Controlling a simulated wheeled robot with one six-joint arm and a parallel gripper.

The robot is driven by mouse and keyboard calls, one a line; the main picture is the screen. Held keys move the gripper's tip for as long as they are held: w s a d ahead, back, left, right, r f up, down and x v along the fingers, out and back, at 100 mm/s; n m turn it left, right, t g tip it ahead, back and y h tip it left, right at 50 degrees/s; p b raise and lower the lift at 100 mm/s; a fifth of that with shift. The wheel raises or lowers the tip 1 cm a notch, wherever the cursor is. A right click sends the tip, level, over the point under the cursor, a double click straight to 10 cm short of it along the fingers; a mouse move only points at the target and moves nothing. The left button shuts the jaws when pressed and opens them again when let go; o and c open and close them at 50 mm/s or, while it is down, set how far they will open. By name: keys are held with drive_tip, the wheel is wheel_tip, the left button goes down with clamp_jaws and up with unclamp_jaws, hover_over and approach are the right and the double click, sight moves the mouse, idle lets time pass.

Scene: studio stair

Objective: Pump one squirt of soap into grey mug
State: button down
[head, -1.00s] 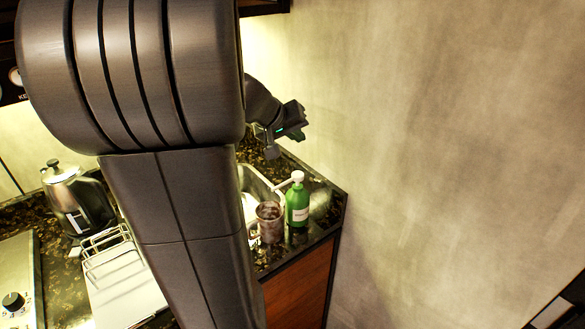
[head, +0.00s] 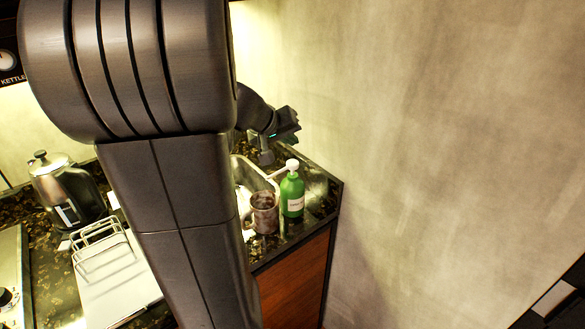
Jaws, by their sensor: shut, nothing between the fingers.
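The green soap bottle (head: 292,198) with a white pump head (head: 292,165) stands upright near the counter's right front corner. The grey mug (head: 264,216), mottled with brown, stands just left of the bottle, its handle toward the left. The mug's inside is too small to read. My gripper (head: 267,157) is shut and empty. It appears up and left of the pump head, with a small gap in the picture; its depth relative to the pump is hard to tell. My arm covers the middle left of the view.
A sink (head: 245,172) lies behind the mug. A steel kettle (head: 66,190), a wire rack (head: 100,243) and a white board (head: 118,288) are at the left. The wall (head: 430,130) rises close on the right, beyond the dark counter's edge.

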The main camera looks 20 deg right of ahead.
sight(295, 161)
drive_tip(key=shift+f+b, duration=1.55)
drive_tip(key=shift+f, duration=0.3)
drive_tip(key=shift+f, duration=0.1)
idle(0.5)
drive_tip(key=shift+f+b, duration=0.3)
drive_tip(key=shift+b, duration=0.4)
drive_tip(key=shift+f+b, duration=0.9)
drive_tip(key=shift+b, duration=0.15)
idle(0.7)
drive_tip(key=shift+r, duration=0.15)
drive_tip(key=shift+r+p, duration=0.85)
drive_tip(key=shift+r, duration=0.3)
drive_tip(key=shift+r+p, duration=1.7)
drive_tip(key=shift+r, duration=0.9)
